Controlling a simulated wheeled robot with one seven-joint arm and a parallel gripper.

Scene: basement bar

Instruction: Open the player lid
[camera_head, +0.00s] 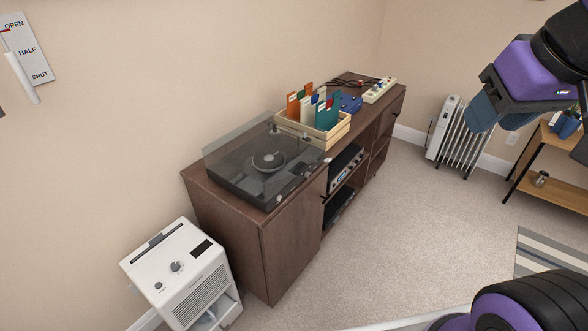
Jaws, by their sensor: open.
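The record player (240,184) is a dark, flat box on the near end of a brown wooden cabinet. A round platter with a pale centre shows on it. Its lid (228,145) is clear, smoky plastic, and a pane of it shows along the wall side of the player. I cannot tell from this view how far the lid is raised. My gripper (500,118) is at the upper right, high above the floor and well away from the player. Its blue fingers are open, and I see nothing between them.
A wooden crate (337,134) of upright coloured sleeves stands close behind the player on the cabinet (285,250). A white appliance (165,262) stands on the floor at the near left. A radiator (462,140) and a shelf table (555,190) are at the right. Carpet in front of the cabinet is clear.

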